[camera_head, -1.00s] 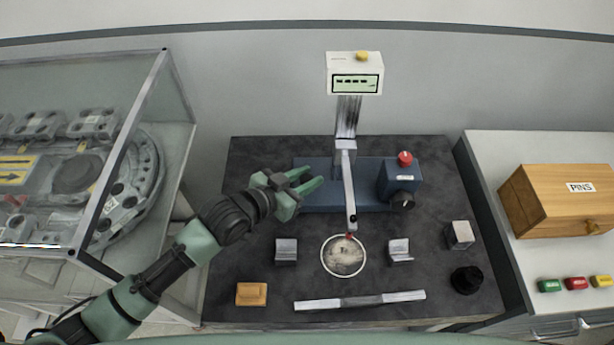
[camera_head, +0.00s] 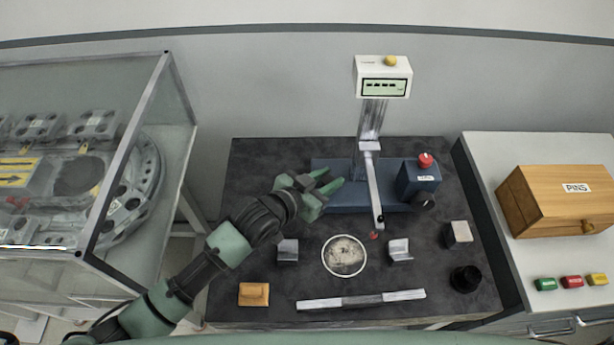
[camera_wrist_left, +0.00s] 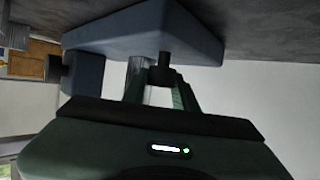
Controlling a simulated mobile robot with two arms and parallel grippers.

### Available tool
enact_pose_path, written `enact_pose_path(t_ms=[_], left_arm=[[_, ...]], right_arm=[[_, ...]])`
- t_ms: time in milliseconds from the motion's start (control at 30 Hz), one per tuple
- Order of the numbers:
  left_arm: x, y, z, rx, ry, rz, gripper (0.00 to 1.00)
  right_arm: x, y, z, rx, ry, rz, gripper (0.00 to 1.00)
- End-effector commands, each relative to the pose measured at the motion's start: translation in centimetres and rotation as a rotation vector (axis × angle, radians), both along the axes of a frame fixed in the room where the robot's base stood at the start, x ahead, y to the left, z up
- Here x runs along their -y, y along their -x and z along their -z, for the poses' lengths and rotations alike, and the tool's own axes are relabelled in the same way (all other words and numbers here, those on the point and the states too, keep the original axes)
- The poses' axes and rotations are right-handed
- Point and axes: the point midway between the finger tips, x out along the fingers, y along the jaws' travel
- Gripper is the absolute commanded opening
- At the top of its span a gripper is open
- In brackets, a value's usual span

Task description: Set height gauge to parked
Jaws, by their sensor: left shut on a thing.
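The height gauge stands on the dark plate, with a blue base (camera_head: 345,196), a metal column (camera_head: 371,120), a display head (camera_head: 384,77) and a thin arm ending in a red-tipped probe (camera_head: 375,190). The probe tip hangs just right of the round white-rimmed disc (camera_head: 344,256). My left gripper (camera_head: 330,180) is at the left end of the blue base. In the left wrist view its fingers (camera_wrist_left: 160,78) close around a short dark stub (camera_wrist_left: 163,66) on the base (camera_wrist_left: 150,30). In the head view the fingers hide that stub. My right gripper is out of view.
Two metal blocks (camera_head: 288,251) (camera_head: 400,250) flank the disc, with a long bar (camera_head: 361,300) in front. A grey cube (camera_head: 458,234), black knob (camera_head: 466,279) and wooden block (camera_head: 254,294) lie on the dark plate (camera_head: 265,160). A glass case (camera_head: 180,95) stands left.

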Motion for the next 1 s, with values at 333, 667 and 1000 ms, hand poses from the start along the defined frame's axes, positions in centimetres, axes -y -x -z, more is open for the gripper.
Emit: enact_pose_path(t_ms=[333,667,1000], left_arm=[[8.8,0.4,-0.2,-0.004,0.011,0.008,0.00],[9.4,0.4,-0.2,-0.003,0.009,0.010,0.00],[9.2,0.3,-0.2,-0.002,0.008,0.007,0.50]], right_arm=[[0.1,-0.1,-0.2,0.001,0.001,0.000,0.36],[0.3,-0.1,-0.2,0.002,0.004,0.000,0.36],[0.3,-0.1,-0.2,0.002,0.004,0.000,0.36]])
